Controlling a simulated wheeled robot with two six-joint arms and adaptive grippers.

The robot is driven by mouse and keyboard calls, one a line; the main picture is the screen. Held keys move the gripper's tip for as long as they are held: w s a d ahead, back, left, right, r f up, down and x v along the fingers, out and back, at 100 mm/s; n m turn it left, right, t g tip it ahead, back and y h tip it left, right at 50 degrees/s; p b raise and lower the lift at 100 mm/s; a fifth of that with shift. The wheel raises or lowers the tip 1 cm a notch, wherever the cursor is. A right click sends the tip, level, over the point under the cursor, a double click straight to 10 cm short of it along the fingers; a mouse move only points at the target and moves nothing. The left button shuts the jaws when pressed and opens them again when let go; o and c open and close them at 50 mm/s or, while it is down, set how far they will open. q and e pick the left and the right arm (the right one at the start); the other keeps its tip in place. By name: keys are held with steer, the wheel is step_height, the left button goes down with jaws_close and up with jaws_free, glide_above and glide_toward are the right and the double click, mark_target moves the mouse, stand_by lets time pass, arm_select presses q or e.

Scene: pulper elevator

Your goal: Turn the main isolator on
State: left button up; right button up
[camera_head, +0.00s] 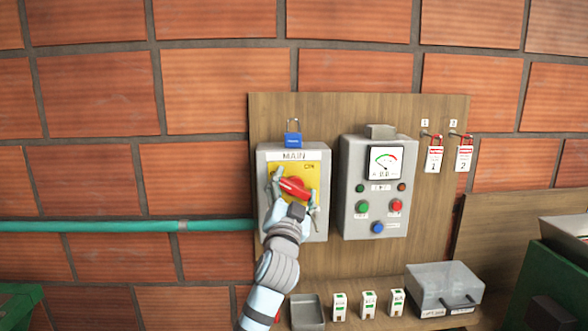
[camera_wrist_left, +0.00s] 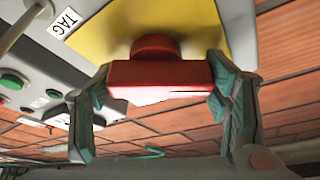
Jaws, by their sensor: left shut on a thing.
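The main isolator (camera_head: 265,165) is a grey box labelled MAIN on a wooden board, with a yellow plate (camera_head: 313,171) marked ON at its upper right. Its red handle (camera_head: 295,187) sits on the plate, tilted a little from level. The handle also shows in the left wrist view (camera_wrist_left: 160,77), lying between the fingers. My left gripper (camera_head: 293,190) is at the isolator, its fingers on either side of the handle and shut on it. A blue padlock (camera_head: 293,139) hangs at the top of the box. My right gripper is not in view.
A grey control box (camera_head: 357,215) with a meter and several buttons stands just right of the isolator. Two red padlocks with tags (camera_head: 434,158) hang at the board's upper right. A grey tray (camera_head: 307,313) and a clear box (camera_head: 445,287) sit on the shelf below.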

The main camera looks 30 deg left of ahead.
arm_select(q)
steer(key=m+p, duration=0.1)
steer(key=m+h+p, duration=0.1)
steer(key=shift+r+m, duration=0.3)
steer(key=shift+f+m+h+p, duration=0.1)
steer(key=shift+m+h+p, duration=0.2)
steer(key=shift+m+p, duration=0.3)
steer(key=shift+d+f+m+h, duration=0.1)
steer(key=shift+m+h, duration=0.3)
steer(key=shift+m, duration=0.7)
steer(key=m+g+h, duration=0.1)
steer(key=m, duration=0.3)
steer(key=shift+w+f, duration=0.1)
steer(key=shift+d+m+g+h, duration=0.1)
steer(key=shift+m+g+h, duration=0.55)
steer(key=shift+m, duration=0.95)
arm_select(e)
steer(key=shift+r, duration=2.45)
arm_select(q)
steer(key=shift+f, duration=0.1)
steer(key=o, duration=1.2)
steer(key=shift+c, duration=0.2)
